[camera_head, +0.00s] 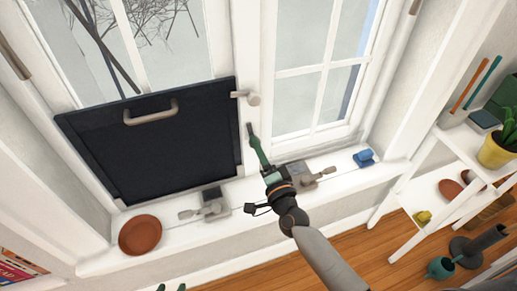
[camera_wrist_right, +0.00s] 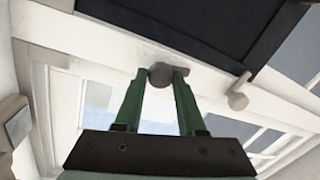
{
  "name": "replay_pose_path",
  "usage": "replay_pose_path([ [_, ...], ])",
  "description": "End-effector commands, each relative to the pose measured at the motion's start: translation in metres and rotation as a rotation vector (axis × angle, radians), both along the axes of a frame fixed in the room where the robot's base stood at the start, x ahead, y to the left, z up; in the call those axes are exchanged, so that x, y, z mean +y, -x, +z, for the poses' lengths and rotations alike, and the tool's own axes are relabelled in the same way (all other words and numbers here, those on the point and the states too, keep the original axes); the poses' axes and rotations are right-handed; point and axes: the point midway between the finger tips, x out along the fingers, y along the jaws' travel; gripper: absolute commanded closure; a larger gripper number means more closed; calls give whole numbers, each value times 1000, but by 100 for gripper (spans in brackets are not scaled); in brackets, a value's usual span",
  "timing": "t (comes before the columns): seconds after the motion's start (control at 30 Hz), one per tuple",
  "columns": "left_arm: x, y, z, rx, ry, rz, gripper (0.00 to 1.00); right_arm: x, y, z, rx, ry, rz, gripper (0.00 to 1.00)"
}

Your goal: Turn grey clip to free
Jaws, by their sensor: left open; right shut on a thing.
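My right gripper (camera_head: 251,132) has green fingers and is at the right edge of a dark panel (camera_head: 160,145) that stands against the window. In the wrist view the right gripper (camera_wrist_right: 160,78) is shut on the round grey clip (camera_wrist_right: 160,74). In the head view the grey clip (camera_head: 249,127) is a small dark grey piece at the fingertips, mostly hidden. A beige clip (camera_head: 252,98) sits higher on the frame and reaches over the panel's edge; it also shows in the wrist view (camera_wrist_right: 238,97). Only the green fingertips of my left gripper (camera_head: 171,287) show at the bottom edge, apart.
On the white sill are a brown plate (camera_head: 140,235), two grey lever fittings (camera_head: 213,203) (camera_head: 302,174) and a blue item (camera_head: 363,158). The panel has a beige handle (camera_head: 151,112). A white shelf (camera_head: 455,155) with a yellow pot (camera_head: 496,151) stands at right.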

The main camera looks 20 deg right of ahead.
Motion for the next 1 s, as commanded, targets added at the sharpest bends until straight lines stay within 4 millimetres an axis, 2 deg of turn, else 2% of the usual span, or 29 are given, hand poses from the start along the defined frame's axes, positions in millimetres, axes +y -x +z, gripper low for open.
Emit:
replay_pose_path([
  [0.33,1,0,-2,0,-2,1,50,1,0,-1,6,-137,0,100],
  [0.87,1,-1,-2,-1,-2,1,50,1,0,0,7,-158,1,100],
  [0.9,1,-1,-2,-1,-2,1,50,1,0,-1,7,-157,0,58],
  [1.0,1,-1,-2,-1,-2,1,50,1,0,-1,7,-157,0,46],
])
